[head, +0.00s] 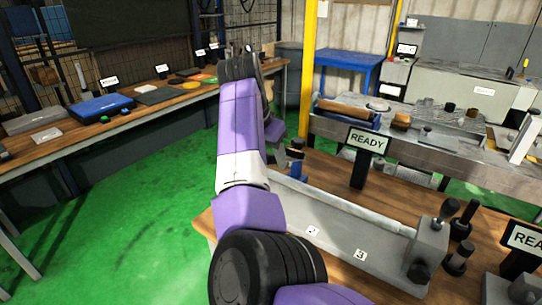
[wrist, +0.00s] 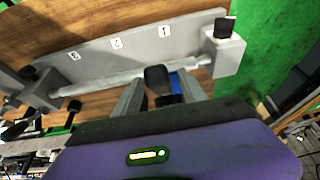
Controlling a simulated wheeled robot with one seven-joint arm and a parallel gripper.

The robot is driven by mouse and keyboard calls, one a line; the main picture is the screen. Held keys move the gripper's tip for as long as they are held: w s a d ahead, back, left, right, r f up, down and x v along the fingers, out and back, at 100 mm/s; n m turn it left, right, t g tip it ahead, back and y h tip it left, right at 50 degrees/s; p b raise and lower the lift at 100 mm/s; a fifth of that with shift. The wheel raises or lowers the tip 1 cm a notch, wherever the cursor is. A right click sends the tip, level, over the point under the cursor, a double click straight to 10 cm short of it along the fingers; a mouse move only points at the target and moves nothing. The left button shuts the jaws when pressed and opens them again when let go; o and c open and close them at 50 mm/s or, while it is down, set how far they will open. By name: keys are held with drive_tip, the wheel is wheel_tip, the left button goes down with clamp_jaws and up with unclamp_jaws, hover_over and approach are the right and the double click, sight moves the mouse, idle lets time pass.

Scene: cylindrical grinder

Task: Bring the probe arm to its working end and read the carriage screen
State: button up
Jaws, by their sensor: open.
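In the head view a blue post with a dark top (head: 297,162) stands beside my gripper's end, which my arm partly hides. It may be the probe arm, but I cannot tell surely. A black screen reading "READY" (head: 368,142) stands on a post behind the bed. A second screen (head: 524,238), cut off at the right edge, shows "REA".
The bed bears number plates, including "3" (head: 360,255). A grey end block (head: 430,245) and several black knobs (head: 458,258) stand at its right end. A long wooden bench (head: 150,100) with devices is at left. Green floor (head: 130,210) is clear between.

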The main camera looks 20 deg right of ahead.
drive_tip(key=shift+d+f, duration=0.1)
drive_tip(key=shift+f, duration=0.15)
clamp_jaws()
idle(1.4)
